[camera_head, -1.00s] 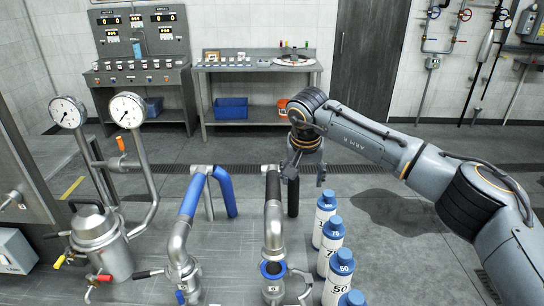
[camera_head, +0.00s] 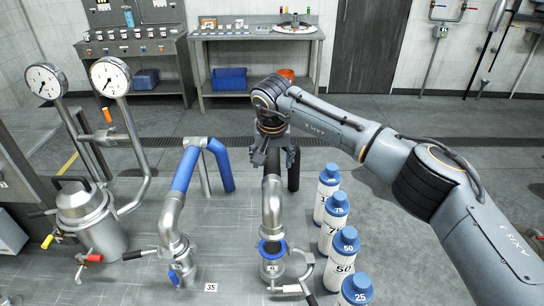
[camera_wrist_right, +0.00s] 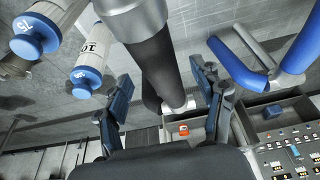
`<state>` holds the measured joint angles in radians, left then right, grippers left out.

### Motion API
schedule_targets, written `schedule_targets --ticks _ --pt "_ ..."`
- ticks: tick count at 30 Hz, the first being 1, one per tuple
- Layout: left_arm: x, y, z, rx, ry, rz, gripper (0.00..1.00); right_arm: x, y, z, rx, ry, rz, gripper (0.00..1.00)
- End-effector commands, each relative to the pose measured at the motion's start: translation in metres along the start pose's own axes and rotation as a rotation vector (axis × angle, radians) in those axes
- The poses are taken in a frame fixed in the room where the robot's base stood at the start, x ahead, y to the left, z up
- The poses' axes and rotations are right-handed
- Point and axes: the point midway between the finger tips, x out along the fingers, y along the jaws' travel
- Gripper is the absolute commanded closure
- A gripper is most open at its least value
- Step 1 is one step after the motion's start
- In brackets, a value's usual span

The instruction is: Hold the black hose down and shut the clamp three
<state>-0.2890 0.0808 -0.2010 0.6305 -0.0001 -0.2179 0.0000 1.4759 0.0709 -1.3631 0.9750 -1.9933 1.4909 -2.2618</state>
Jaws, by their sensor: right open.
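The black hose (camera_head: 273,165) arches over at the top of a steel pipe (camera_head: 272,205). It also shows in the right wrist view (camera_wrist_right: 155,62), running between my fingers. My right gripper (camera_head: 274,153) is open, with its fingers on either side of the hose; contact cannot be told. The wrist view shows both fingers of this gripper (camera_wrist_right: 163,95) apart. At the foot of the pipe is a blue-rimmed joint (camera_head: 271,248). A clamp (camera_head: 306,262) there hangs open to the right, its handle low in front. Its number is too small to read. My left gripper is not in view.
Several blue-capped white bottles (camera_head: 345,250) stand in a row close to the right of the pipe. A blue hose (camera_head: 186,168) on another steel pipe stands to the left. Farther left are gauges (camera_head: 110,77) and a steel vessel (camera_head: 90,215).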

Motion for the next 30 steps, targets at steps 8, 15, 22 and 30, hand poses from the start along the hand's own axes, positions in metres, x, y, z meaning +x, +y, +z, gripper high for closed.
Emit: schedule_targets --ticks 8,15,22,30 --pt "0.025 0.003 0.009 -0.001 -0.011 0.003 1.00 0.036 0.000 0.001 0.000 0.000 0.001 0.32" --pt "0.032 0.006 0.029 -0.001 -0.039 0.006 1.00 0.049 0.000 0.000 0.000 0.001 0.001 0.32" --pt "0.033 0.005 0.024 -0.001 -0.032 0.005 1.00 0.051 0.000 0.000 0.000 0.001 0.001 0.32" --pt "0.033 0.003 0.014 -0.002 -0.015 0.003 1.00 0.051 0.000 0.000 0.000 0.001 0.000 0.57"
